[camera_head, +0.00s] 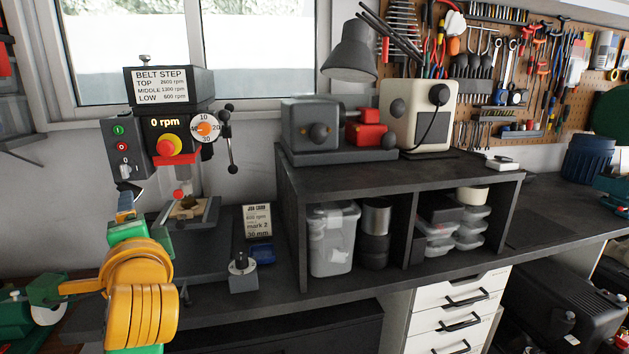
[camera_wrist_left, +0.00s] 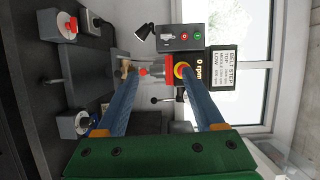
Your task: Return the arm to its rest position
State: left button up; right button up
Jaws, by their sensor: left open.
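My left arm comes up from the lower left in the head view. Its gripper (camera_head: 130,194) is in front of the drill press (camera_head: 165,128), a little left of the press's vise and wooden workpiece (camera_head: 187,207). In the left wrist view the two blue fingers (camera_wrist_left: 160,78) are spread apart, with nothing held between them. The red chuck guard (camera_wrist_left: 152,72) and the red-and-yellow stop knob (camera_wrist_left: 181,70) show beyond the fingers. The press display reads 0 rpm. My right gripper is in neither view.
The job card (camera_head: 257,222), a blue item (camera_head: 263,253) and a small grey block with a knob (camera_head: 243,272) stand right of the press. A black shelf unit (camera_head: 290,215) is farther right. A green grinder (camera_head: 22,320) sits at the lower left.

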pick_arm(q)
jog(key=s+d+f+n+g+h, duration=0.1)
jog(key=s+d+f+g+h, duration=0.1)
jog(key=f, duration=0.7)
jog(key=s+d+f+n+g+h, duration=0.1)
jog(key=s+f+h, duration=0.1)
jog(key=f, duration=0.7)
jog(key=s+d+f+n+g+h, duration=0.1)
jog(key=s+d+f+g+h, duration=0.15)
jog(key=f, duration=0.75)
jog(key=s+d+f+n+g+h, duration=0.2)
jog(key=s+f+n+g, duration=0.1)
jog(key=s+f, duration=0.5)
jog(key=s+d+f+n+g+h, duration=0.2)
jog(key=s+d+f+n+g, duration=0.1)
jog(key=s+f, duration=0.95)
jog(key=f, duration=1)
jog(key=s+a+f+g, duration=0.2)
jog(key=s+f, duration=0.7)
jog(key=s, duration=0.2)
jog(key=shift+s+a+f+m, duration=0.3)
jog(key=shift+s+f+m, duration=0.1)
